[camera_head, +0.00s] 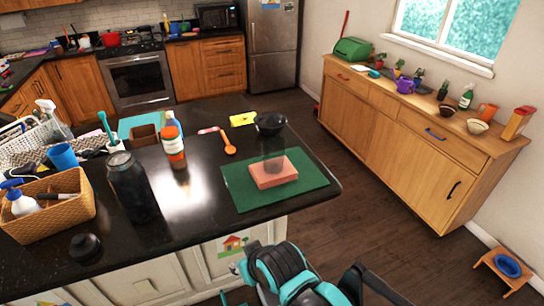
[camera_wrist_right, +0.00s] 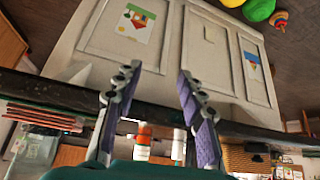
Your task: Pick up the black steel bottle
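The black steel bottle (camera_head: 132,190) stands upright on the dark island counter (camera_head: 200,222), left of centre in the head view. I cannot make it out in the right wrist view. My right gripper (camera_wrist_right: 157,75) is open in the right wrist view, with nothing between its fingers. It is near the island's white cabinet front and the counter edge. In the head view, parts of my teal and black arm show at the bottom, off the counter and well to the right of the bottle. My left gripper is not in view.
A wicker basket (camera_head: 50,222) stands left of the bottle, and a round black object (camera_head: 85,247) lies in front. An orange-and-white bottle (camera_head: 173,148) stands behind to the right. A pink block (camera_head: 273,172) sits on a green mat (camera_head: 240,188).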

